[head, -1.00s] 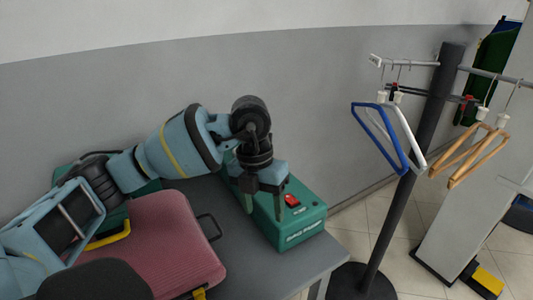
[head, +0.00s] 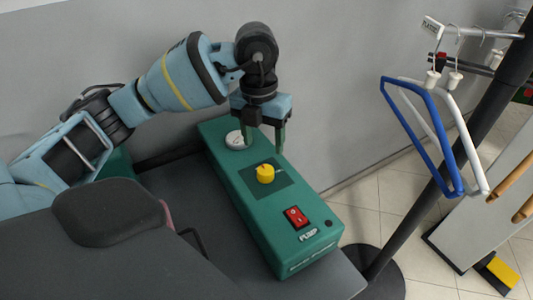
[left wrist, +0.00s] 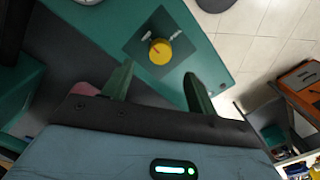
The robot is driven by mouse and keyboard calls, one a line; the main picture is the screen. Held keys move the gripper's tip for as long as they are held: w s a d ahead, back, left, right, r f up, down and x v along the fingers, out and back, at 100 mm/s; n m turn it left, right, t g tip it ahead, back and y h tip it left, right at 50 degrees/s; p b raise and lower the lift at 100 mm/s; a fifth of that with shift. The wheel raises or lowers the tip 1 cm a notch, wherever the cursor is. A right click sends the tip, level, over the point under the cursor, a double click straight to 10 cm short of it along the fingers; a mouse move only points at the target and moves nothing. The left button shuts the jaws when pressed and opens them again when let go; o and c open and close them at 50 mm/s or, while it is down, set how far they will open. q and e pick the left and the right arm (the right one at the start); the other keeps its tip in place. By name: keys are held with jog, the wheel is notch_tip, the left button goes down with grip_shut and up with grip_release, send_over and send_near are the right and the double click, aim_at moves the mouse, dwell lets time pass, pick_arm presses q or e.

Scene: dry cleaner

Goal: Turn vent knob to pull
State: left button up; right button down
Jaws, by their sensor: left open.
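The yellow vent knob (head: 265,173) sits on a dark square plate on top of the green box (head: 262,240). It also shows in the left wrist view (left wrist: 160,50), with a small red mark on it. Small pale labels beside it are too blurred to read. My left gripper (head: 263,143) is open and empty, pointing down over the box, behind the knob in the head view. In the left wrist view, its fingers (left wrist: 157,88) are apart, and the knob shows beyond their tips. My right gripper is not in view.
A red switch (head: 297,217) is at the box's near end and a white round gauge (head: 237,140) near its far end. The box stands on a grey table (head: 325,278) by the wall. A rack with a blue hanger (head: 427,110) stands to the right.

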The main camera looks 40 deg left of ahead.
aim_at(265, 169)
pick_arm(q)
jog(key=shift+s+d, duration=0.1)
jog(key=shift+s, duration=0.05)
jog(key=shift+f, duration=0.25)
jog(key=shift+d+f, duration=0.2)
jog(key=shift+f, duration=3.4)
jog(key=c, duration=1)
